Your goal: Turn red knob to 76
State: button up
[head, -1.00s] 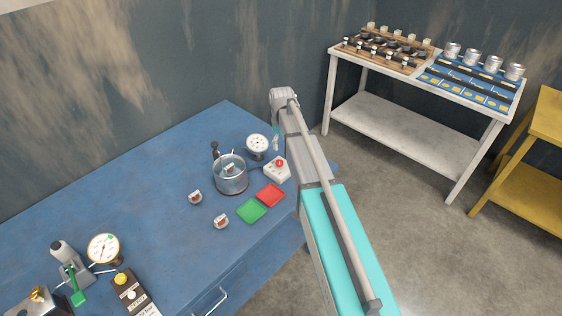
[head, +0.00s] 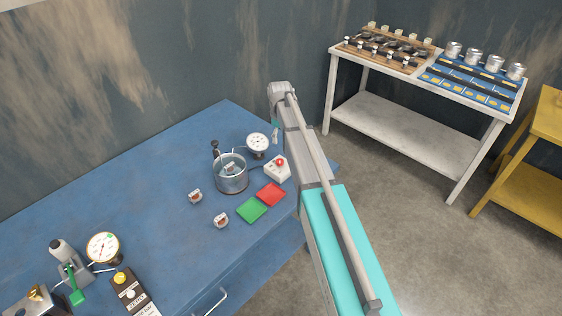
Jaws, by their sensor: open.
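The red knob (head: 280,161) sits on top of a small white box (head: 277,171) near the right edge of the blue workbench. Its setting is too small to read. A round white dial gauge (head: 258,145) stands just left of and behind the box. My gripper (head: 275,139) is small in the head view, hanging below the end of my arm. It is open and appears above and slightly left of the knob, with a visible gap to it. Its fingers are too small to make out clearly.
A metal pot (head: 231,176) stands left of the white box. A red pad (head: 270,194), a green pad (head: 252,210) and two small parts (head: 221,220) lie in front. More gauges and tools (head: 103,247) are at the lower left.

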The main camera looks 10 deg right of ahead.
aim_at(280, 160)
jog(key=shift+f+b, duration=6.3)
jog(key=shift+f, duration=0.2)
jog(key=shift+c, duration=0.2)
grip_shut()
